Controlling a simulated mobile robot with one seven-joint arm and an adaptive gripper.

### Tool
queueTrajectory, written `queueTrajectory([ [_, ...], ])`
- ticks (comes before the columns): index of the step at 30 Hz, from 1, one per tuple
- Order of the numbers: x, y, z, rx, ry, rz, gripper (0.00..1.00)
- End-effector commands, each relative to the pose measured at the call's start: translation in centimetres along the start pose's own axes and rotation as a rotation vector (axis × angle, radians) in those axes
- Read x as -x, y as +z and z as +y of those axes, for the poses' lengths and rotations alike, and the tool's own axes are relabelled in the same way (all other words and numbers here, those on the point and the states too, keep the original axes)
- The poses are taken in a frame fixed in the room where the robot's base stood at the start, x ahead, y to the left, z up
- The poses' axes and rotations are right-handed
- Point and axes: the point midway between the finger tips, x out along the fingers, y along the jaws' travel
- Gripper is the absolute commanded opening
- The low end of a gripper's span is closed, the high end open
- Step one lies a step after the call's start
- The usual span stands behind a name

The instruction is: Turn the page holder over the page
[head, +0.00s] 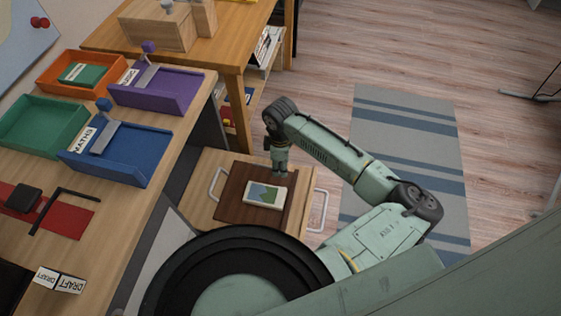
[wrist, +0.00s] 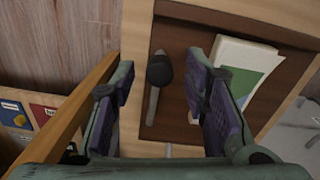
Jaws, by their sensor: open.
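The page (head: 264,195), with a green and blue picture, lies on top of a thick white stack on a dark brown board (head: 231,196). The stack also shows at the right in the wrist view (wrist: 232,52). The page holder (wrist: 152,108) is a thin grey bar with a dark round knob. It lies on the board beside the stack, apart from the page. My gripper (head: 279,172) is low over the far part of the board. In the wrist view its open fingers stand on either side of the holder, with nothing gripped. The gripper hides the holder in the head view.
The board rests on a light wooden top with white handles (head: 321,210). A desk at the left bears blue (head: 127,170), purple (head: 185,90), green and orange trays. A wooden table leg (head: 236,100) stands behind. Floor and a striped rug (head: 400,130) are clear at the right.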

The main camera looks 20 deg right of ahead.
Motion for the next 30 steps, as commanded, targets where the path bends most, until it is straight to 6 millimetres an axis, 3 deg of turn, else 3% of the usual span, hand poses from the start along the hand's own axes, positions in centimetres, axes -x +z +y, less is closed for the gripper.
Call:
queueTrajectory([
  [2,0.01,-0.01,0.0,0.0,0.0,0.0,0.41],
  [21,0.05,-0.02,-0.03,0.0,-0.001,0.0,0.0],
  [30,0.04,-0.02,-0.06,0.0,-0.002,0.0,0.0],
])
